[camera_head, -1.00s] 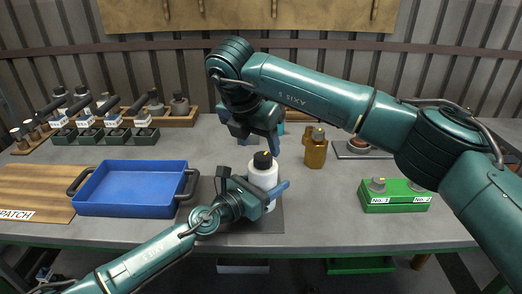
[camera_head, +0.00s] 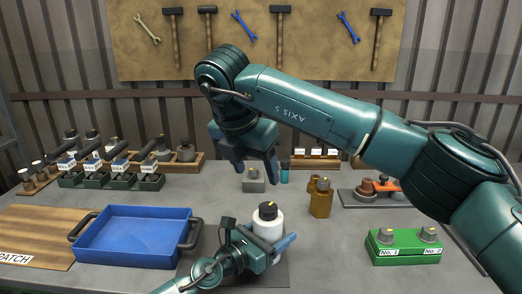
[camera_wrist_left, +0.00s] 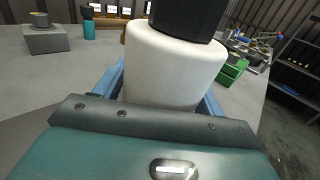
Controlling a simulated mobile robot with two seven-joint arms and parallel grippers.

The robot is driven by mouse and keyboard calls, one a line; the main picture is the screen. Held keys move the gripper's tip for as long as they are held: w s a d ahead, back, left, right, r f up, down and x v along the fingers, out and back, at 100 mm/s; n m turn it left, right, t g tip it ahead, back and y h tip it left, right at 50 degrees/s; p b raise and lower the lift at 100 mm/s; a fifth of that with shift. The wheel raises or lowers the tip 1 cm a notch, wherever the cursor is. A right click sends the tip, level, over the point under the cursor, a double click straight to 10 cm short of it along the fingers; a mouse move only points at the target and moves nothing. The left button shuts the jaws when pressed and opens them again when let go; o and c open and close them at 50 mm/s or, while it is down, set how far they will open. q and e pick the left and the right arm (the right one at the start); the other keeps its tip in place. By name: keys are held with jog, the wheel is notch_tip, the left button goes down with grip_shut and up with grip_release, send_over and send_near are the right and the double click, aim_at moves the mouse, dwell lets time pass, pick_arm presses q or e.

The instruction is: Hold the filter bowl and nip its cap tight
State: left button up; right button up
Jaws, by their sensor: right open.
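The filter bowl (camera_head: 268,229) is a white, upright cylinder on a dark mat in the head view. In the left wrist view the bowl (camera_wrist_left: 172,65) stands between both fingers, with the cap (camera_wrist_left: 188,17) cut off by the top edge. My right gripper (camera_head: 257,172) is open and empty, pointing down above and behind the cap, apart from it.
A blue tray (camera_head: 135,251) stands left of the bowl. A green box with two knobs (camera_head: 404,254) is at the right. A brown bottle (camera_head: 320,198), a grey block (camera_head: 254,185) and a teal bottle (camera_head: 285,173) stand behind. Racks of parts line the back left.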

pick_arm(q)
jog(key=o, duration=0.3)
jog(key=shift+o, duration=0.2)
